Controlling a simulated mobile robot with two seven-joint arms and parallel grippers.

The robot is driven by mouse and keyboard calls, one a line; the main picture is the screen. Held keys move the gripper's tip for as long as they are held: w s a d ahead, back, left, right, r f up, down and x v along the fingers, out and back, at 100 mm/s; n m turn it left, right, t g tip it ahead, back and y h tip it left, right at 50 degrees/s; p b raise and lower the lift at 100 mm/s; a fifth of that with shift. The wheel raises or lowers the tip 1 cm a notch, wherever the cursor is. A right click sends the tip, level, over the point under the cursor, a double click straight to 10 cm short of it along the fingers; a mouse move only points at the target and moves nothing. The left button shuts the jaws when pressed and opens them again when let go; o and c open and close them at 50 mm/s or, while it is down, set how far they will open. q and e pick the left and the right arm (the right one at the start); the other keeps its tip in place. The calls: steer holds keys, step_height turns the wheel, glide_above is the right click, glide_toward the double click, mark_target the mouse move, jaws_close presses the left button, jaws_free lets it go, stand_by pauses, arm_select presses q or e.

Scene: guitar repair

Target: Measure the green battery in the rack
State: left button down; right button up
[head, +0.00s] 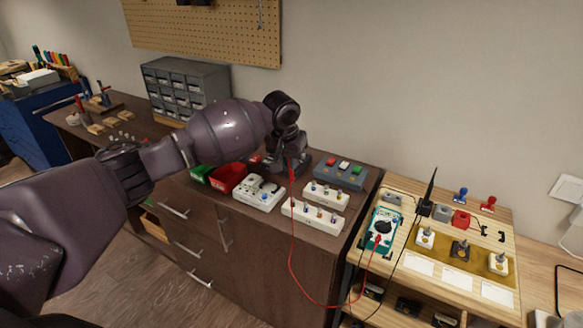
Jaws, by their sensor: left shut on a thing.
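The rack (340,179) is a grey-blue block on the dark cabinet top. It holds a red, a white and a green battery (357,170) in a row, the green one at the right end. The teal multimeter (383,228) stands on the wooden bench, its display too small to read. My left gripper (291,164) is just left of the rack, shut on the red probe, which is mostly hidden. The probe's red lead (293,235) hangs down and loops to the meter. The black probe (429,188) stands upright behind the meter. My right gripper is out of view.
White strips with small knobs (313,216) and a white pedal-like box (258,192) lie in front of the rack. A red bin (228,178) is left of them. Grey drawers (186,88) stand at the back. A gap separates the cabinet and bench.

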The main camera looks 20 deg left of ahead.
arm_select(q)
steer(key=x, duration=0.2)
steer(key=s+x, duration=0.1)
steer(key=x, duration=0.1)
steer(key=shift+f, duration=0.5)
steer(key=shift+p, duration=1.4)
stand_by(0.9)
steer(key=shift+f, duration=0.6)
stand_by(1.2)
stand_by(2.8)
